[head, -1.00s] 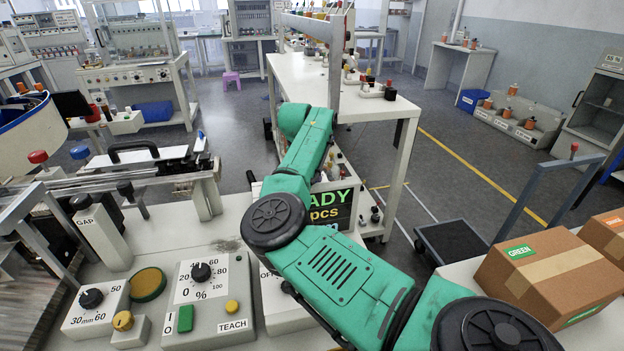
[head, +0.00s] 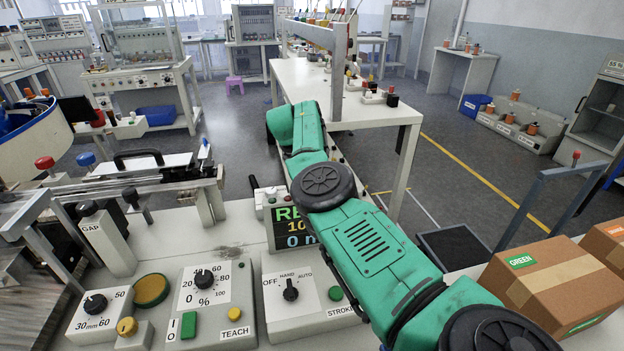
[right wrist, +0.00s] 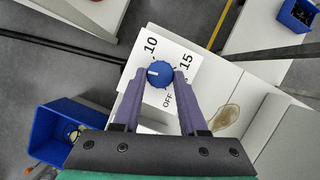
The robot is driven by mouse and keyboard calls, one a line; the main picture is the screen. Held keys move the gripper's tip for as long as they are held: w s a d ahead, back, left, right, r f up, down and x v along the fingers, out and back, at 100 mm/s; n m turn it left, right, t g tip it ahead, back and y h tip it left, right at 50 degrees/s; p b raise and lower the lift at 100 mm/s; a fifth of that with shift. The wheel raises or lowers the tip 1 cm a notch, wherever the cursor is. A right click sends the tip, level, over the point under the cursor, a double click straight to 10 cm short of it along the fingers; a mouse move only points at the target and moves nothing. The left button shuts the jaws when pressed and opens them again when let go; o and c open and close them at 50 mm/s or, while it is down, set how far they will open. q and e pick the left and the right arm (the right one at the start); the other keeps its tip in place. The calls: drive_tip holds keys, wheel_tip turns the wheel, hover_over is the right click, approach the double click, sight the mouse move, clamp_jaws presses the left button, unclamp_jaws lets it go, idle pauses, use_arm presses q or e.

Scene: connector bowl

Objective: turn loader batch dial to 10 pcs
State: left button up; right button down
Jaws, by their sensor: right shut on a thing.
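The loader batch dial (right wrist: 160,74) is a round blue knob on a white plate (right wrist: 151,108) in the right wrist view. Its white mark points left, towards the left finger. The label 10 is above the knob, 15 to its upper right and OFF below. My right gripper (right wrist: 159,75) has its two purple fingers on either side of the knob, shut on it. In the head view my green right arm hides this gripper and the dial. A display (head: 291,230) is partly covered by the arm; RE, 10 and 0 show on it. My left gripper is out of view.
A blue bin (right wrist: 70,118) with small parts stands left of the dial plate. In the head view, a panel with a HAND/AUTO selector (head: 290,290) and a percent dial panel (head: 212,310) stand left of my arm. A cardboard box (head: 553,282) stands at right.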

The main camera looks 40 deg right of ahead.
idle(0.5)
drive_tip(key=shift+c, duration=2.2)
unclamp_jaws()
drive_tip(key=p+v, duration=0.4)
drive_tip(key=v, duration=1)
drive_tip(key=shift+r+p, duration=0.35)
drive_tip(key=shift+p, duration=0.05)
drive_tip(key=shift+f, duration=0.1)
